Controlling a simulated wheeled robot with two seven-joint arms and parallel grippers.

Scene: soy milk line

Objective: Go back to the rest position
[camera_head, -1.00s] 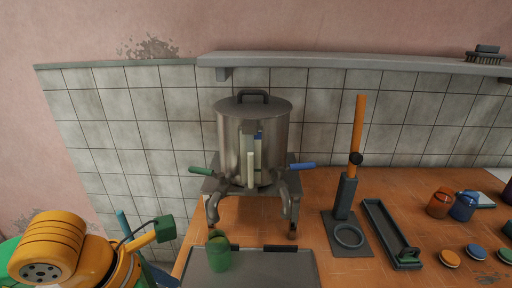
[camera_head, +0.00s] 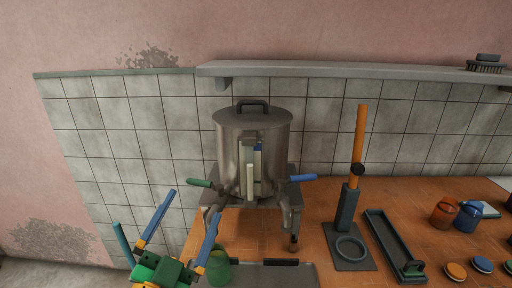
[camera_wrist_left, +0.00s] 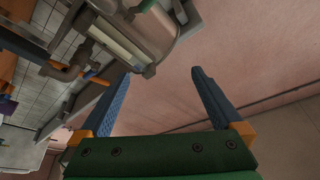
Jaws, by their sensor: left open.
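My left gripper (camera_head: 181,226) is in the lower left of the head view, with its two blue fingers spread apart and nothing between them. It is left of the steel pot and in front of the tiled wall. In the left wrist view my left gripper (camera_wrist_left: 158,95) also shows open and empty, with pink wall beyond the fingers. The right gripper is in neither view.
A lidded steel pot (camera_head: 230,135) with green and blue tap handles stands on a metal stand. A green cup (camera_head: 219,268) stands on the tray (camera_head: 290,276), close to my left gripper's right finger. A press (camera_head: 347,208), orange and blue jars (camera_head: 444,212) and small lids are on the right.

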